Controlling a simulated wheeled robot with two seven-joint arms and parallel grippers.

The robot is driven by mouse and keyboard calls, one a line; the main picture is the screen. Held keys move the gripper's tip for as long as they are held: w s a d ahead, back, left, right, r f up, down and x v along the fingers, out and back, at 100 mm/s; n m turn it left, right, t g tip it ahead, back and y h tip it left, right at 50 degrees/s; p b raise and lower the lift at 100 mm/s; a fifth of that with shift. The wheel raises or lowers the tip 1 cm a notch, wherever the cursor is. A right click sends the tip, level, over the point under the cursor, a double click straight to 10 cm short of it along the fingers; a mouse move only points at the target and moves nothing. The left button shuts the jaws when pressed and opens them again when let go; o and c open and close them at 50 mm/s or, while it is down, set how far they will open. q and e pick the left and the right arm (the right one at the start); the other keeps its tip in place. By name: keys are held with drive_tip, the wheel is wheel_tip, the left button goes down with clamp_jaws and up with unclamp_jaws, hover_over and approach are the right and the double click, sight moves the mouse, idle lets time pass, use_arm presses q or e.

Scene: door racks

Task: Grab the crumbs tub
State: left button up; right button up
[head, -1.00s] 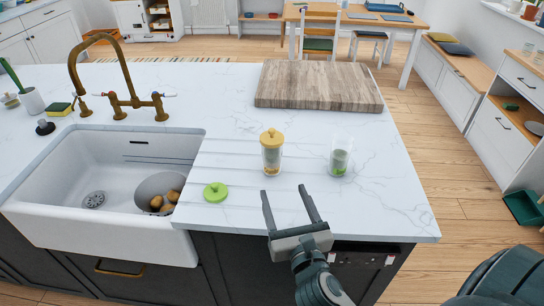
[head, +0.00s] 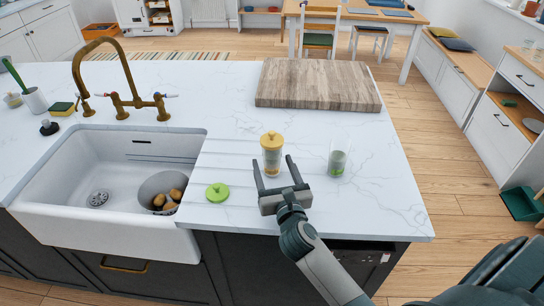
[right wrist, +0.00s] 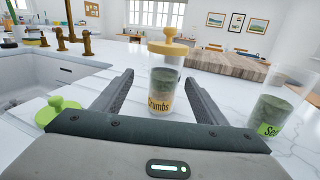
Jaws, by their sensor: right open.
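The crumbs tub (head: 271,158) is a clear tub with a yellow knobbed lid, standing upright on the white marble counter. In the right wrist view the tub (right wrist: 164,92) shows a yellow "Crumbs" label and stands between my two fingers, ahead of the palm. My right gripper (head: 273,174) is open and empty, just in front of the tub, with its fingertips at either side of it. I cannot tell whether a finger touches it. My left gripper is not in view.
A lidless clear tub with green contents (head: 338,158) stands close on the right; its green label also shows in the right wrist view (right wrist: 268,129). A green lid (head: 217,192) lies to the left, beside the sink (head: 110,220). A wooden board (head: 318,84) lies behind.

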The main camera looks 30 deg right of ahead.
sight(274, 158)
drive_tip(key=shift+w, duration=0.1)
drive_tip(key=shift+w+d+r+p, duration=0.15)
drive_tip(key=shift+w+r+p, duration=0.05)
drive_tip(key=shift+p, duration=0.1)
drive_tip(key=p+x, duration=0.1)
drive_tip(key=x, duration=0.2)
drive_tip(key=shift+w+d+r+p, duration=0.2)
drive_tip(key=shift+w+d+p, duration=0.1)
drive_tip(key=shift+d+p, duration=0.1)
drive_tip(key=shift+w+d+f, duration=0.1)
drive_tip(key=shift+w, duration=0.3)
drive_tip(key=c, duration=1.2)
